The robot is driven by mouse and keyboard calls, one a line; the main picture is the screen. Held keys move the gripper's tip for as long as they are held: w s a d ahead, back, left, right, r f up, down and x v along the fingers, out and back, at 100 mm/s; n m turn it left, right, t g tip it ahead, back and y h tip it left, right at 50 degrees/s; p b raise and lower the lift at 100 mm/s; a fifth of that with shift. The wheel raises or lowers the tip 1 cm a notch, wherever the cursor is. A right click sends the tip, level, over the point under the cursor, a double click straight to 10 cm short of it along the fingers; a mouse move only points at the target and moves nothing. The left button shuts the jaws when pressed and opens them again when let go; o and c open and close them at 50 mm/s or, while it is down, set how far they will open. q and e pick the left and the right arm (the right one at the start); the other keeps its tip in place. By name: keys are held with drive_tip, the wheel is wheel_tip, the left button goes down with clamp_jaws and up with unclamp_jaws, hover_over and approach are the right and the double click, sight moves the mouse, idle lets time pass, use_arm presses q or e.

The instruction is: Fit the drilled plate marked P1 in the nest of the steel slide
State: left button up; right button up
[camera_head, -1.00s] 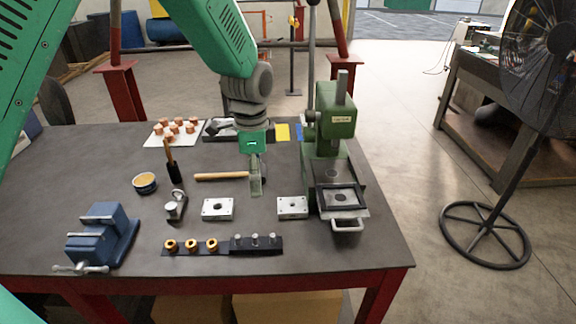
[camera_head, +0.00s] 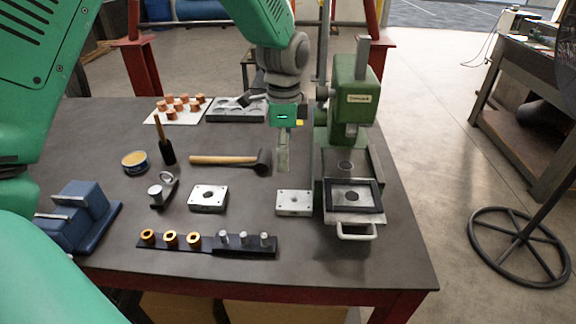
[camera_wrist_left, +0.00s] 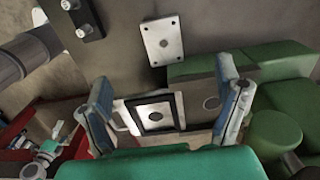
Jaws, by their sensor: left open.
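Two drilled light-metal plates lie on the bench. The left plate (camera_head: 208,197) sits near the bench middle; the right plate (camera_head: 294,202) lies just left of the slide. No marking is legible on either. The steel slide (camera_head: 345,217) projects from the green press, its dark square frame (camera_head: 380,190) around a light floor with a round hole. My left gripper (camera_head: 283,167) is open and empty, pointing down above and behind the right plate. In the left wrist view the open fingers (camera_wrist_left: 163,85) frame the slide (camera_wrist_left: 123,115), with one plate (camera_wrist_left: 162,42) beyond. My right gripper is out of view.
The green press (camera_head: 356,98) stands right of my gripper. A mallet (camera_head: 225,160) lies behind the plates. A dark strip (camera_head: 210,252) with brass bushings and pins lies in front. A blue vise (camera_head: 80,215) stands at left. The bench between the plates is clear.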

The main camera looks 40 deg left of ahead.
sight(285, 199)
use_arm(q)
wheel_tip(285, 199, down, 15)
drive_tip(key=shift+w+a+r+b, duration=0.1)
drive_tip(key=shift+r+b, duration=0.1)
drive_tip(key=shift+b, duration=0.3)
drive_tip(key=shift+f, duration=0.75)
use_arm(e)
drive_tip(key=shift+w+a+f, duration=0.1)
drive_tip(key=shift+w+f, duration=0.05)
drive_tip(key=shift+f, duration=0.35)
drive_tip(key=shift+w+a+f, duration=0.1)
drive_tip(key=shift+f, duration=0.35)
use_arm(q)
drive_tip(key=shift+c, duration=0.3)
drive_tip(key=c, duration=1.5)
drive_tip(key=shift+r+p, duration=0.95)
drive_tip(key=shift+r, duration=0.15)
drive_tip(key=shift+c, duration=0.2)
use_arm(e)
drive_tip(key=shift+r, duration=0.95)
